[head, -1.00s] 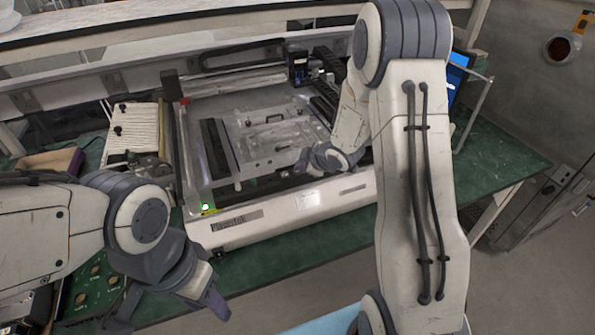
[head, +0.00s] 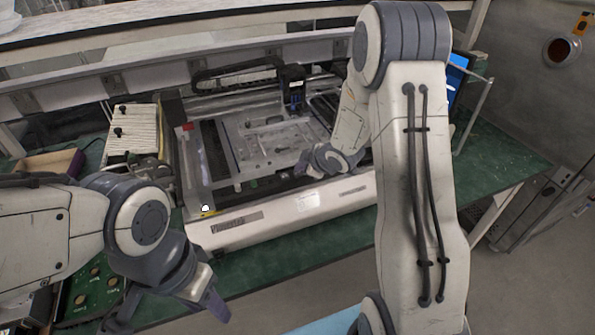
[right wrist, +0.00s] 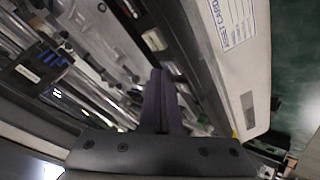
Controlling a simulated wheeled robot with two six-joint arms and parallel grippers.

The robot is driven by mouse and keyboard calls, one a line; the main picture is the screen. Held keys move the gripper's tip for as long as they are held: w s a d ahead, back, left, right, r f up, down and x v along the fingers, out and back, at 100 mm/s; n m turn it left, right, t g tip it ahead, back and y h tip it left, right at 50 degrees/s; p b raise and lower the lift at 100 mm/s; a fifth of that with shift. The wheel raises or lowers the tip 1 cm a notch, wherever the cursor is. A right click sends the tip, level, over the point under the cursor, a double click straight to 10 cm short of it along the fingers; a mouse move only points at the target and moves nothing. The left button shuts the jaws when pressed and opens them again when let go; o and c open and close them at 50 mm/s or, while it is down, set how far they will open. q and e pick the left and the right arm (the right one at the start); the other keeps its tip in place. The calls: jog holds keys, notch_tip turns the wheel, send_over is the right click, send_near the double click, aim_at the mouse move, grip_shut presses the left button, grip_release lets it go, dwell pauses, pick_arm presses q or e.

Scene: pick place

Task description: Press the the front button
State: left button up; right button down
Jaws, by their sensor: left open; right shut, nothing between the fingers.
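The front button (head: 205,209) is a small white round spot on a yellow patch at the front left corner of the white machine (head: 280,213) in the head view. My left gripper (head: 168,308) is open and empty, in front of and below that corner, apart from the button. My right gripper (head: 304,168) is shut and empty over the machine's front part, well right of the button. In the right wrist view its closed dark fingers (right wrist: 160,100) point at the machine's front rail; whether they touch it I cannot tell. The button does not show there.
The machine stands on a green table (head: 330,238). A carriage (head: 294,88) and cable chain (head: 235,71) sit at its back. A white ribbed block (head: 134,130) stands to its left, a screen (head: 456,75) to its right. A green board (head: 90,295) lies near my left arm.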

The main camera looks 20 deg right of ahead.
aim_at(300, 174)
jog(key=shift+r+p, duration=0.3)
jog(key=shift+r, duration=0.25)
notch_tip(300, 174, up, 5)
jog(key=p, duration=0.4)
jog(key=shift+p, duration=0.3)
jog(key=shift+a, duration=0.1)
jog(key=s+a+r+m+g+h+b, duration=0.1)
jog(key=s+a+r+m+g, duration=0.15)
jog(key=s+a, duration=0.45)
jog(key=s+a+r+m+g, duration=0.1)
jog(key=s+a+r, duration=0.3)
jog(key=s+a, duration=0.35)
jog(key=s+a+r+g, duration=0.1)
jog(key=s+a+g, duration=0.1)
jog(key=s, duration=0.8)
jog(key=s+a+r+m+g, duration=0.1)
jog(key=s+g, duration=0.2)
jog(key=s, duration=0.8)
jog(key=shift+a+r, duration=0.35)
